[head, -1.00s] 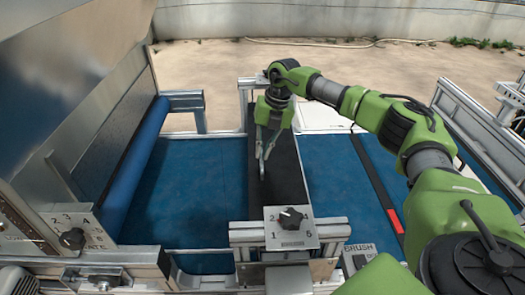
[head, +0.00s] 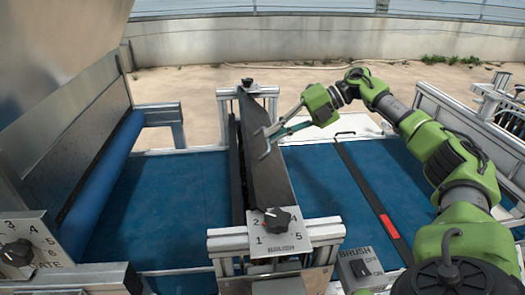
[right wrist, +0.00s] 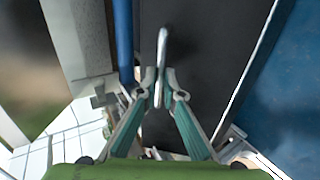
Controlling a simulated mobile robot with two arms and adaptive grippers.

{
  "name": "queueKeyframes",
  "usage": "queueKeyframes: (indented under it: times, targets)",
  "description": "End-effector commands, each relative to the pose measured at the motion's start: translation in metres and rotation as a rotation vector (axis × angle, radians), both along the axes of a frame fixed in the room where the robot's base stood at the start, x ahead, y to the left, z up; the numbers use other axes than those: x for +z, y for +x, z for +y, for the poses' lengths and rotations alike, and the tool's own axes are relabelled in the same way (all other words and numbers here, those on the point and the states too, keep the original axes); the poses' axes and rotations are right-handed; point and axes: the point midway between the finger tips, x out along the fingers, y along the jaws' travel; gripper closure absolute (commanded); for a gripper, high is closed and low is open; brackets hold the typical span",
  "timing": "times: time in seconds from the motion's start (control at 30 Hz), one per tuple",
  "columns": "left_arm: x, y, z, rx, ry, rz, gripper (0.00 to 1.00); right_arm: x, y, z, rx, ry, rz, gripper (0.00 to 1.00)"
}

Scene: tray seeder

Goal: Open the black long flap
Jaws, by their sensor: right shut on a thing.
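The black long flap (head: 268,178) runs front to back between two metal frames in the middle of the head view. It stands tilted, with a dark gap along its left side. My right gripper (head: 267,141) reaches in from the right and is shut on the flap's small metal handle. In the right wrist view the fingers (right wrist: 159,88) close around the thin handle (right wrist: 163,48), with the dark flap (right wrist: 205,50) behind it. My left gripper is out of view.
A dial box (head: 272,234) stands at the flap's near end. Blue belt (head: 165,205) lies on both sides. A blue roller (head: 98,185) and metal housing are at the left. A brush switch box (head: 362,268) sits front right.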

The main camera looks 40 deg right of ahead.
Motion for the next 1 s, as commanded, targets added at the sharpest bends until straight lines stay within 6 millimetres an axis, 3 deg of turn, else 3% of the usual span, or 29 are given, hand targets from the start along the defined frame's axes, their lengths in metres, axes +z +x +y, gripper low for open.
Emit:
queueKeyframes:
  times: [0.03,0.3,0.47,0.8,0.83,0.93,1.0]
  targets:
    - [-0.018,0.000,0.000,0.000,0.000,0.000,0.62,-0.009,-0.003,-0.007,-0.006,0.039,-0.021,1.00]
    - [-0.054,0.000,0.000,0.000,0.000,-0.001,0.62,-0.005,-0.022,-0.037,-0.004,0.258,-0.153,1.00]
    - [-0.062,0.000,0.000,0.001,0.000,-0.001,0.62,0.000,-0.033,-0.054,-0.001,0.321,-0.199,1.00]
    - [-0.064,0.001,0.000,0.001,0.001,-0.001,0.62,-0.018,-0.054,-0.086,0.002,0.317,-0.183,1.00]
    - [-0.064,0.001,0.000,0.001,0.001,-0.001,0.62,-0.019,-0.055,-0.087,0.004,0.317,-0.182,0.98]
    - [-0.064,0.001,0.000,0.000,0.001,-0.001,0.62,-0.018,-0.054,-0.085,0.006,0.316,-0.181,0.75]
    - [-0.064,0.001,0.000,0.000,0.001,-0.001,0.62,-0.017,-0.054,-0.086,0.005,0.315,-0.184,0.75]
